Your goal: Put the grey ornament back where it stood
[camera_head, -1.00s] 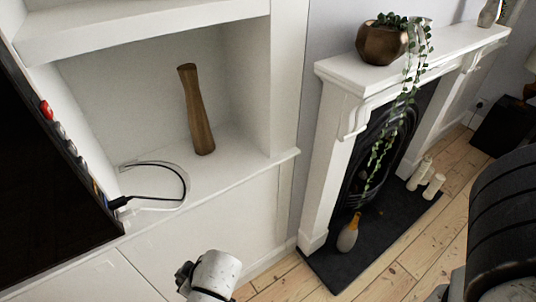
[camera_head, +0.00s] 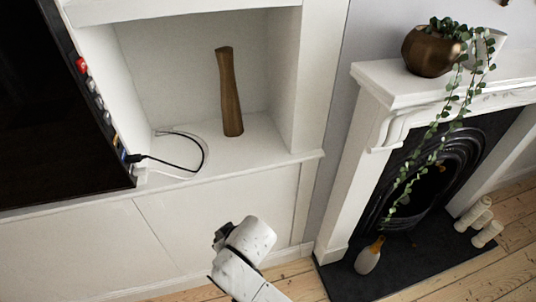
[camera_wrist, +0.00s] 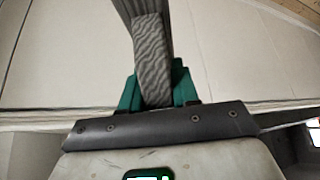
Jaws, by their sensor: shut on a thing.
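The grey ornament (camera_wrist: 152,48) shows in the wrist view as a ridged grey piece, rising from between my fingers and running out of the top of the picture. My gripper (camera_wrist: 156,88) has green fingers closed on either side of it. Its upper end is out of the picture and its lower end is hidden between the fingers. In the head view neither the ornament nor the gripper can be made out; only a white part of my arm shows at the bottom centre.
An alcove shelf (camera_head: 188,160) holds a tall brown wooden vase (camera_head: 230,95) and a loose cable (camera_head: 200,150). Its left part is clear apart from the cable. A mantelpiece (camera_head: 390,85) carries a bronze pot (camera_head: 430,50) with a trailing plant. A bottle (camera_head: 369,258) and candles stand on the hearth.

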